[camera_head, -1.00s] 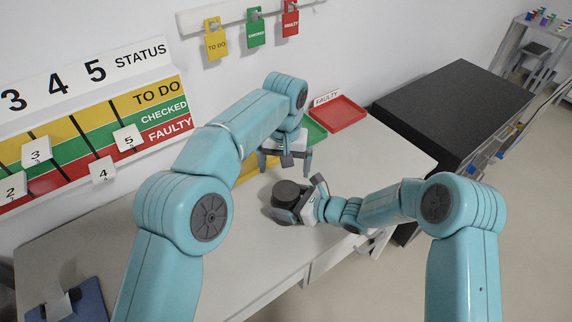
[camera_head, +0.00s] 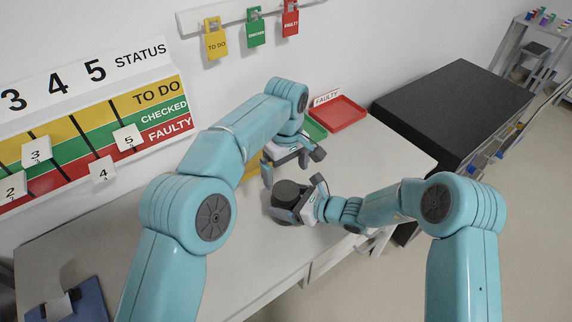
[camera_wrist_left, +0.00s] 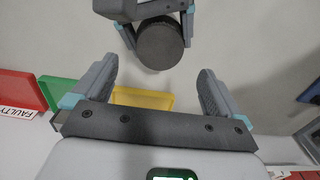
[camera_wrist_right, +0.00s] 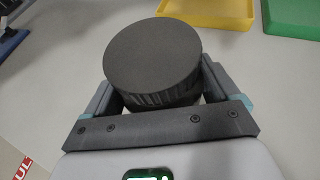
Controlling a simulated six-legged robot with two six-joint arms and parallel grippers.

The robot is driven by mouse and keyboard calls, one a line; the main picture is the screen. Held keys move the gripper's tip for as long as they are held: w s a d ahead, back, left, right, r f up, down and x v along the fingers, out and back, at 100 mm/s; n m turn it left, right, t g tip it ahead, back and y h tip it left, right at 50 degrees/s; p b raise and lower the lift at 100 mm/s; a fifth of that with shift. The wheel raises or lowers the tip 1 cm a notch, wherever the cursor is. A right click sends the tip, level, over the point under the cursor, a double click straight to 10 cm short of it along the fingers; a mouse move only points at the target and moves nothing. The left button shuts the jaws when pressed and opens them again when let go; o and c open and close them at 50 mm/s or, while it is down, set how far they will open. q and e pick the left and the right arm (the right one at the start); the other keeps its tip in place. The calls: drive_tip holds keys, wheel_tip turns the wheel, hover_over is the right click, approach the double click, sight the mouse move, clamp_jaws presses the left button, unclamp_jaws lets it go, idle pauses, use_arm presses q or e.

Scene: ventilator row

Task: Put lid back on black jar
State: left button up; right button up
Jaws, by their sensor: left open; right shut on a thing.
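The black jar (camera_head: 287,190) stands on the bench, its round dark top facing up. In the right wrist view a wide black lid-like disc with a ribbed edge (camera_wrist_right: 152,58) covers the jar's top; I cannot tell whether it is fully seated. My right gripper (camera_head: 308,204) is shut on the jar from the side, with fingers on either side of it. My left gripper (camera_head: 293,166) is open and empty, just behind and above the jar. The left wrist view shows the round top (camera_wrist_left: 160,43) beyond and between its open fingers, apart from them. No separate lid is visible.
A red tray (camera_head: 340,114), a green tray (camera_head: 315,130) and a yellow tray (camera_wrist_left: 143,99) lie along the back of the bench by the wall. A blue clipboard (camera_head: 88,298) lies at the front left. The bench left of the jar is clear.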

sight(286, 190)
use_arm(q)
wheel_tip(286, 190, down, 7)
drive_tip(key=shift+r, duration=0.1)
idle(0.3)
drive_tip(key=c, duration=1)
drive_tip(key=m, duration=0.3)
drive_tip(key=o, duration=1)
drive_tip(key=shift+r, duration=0.1)
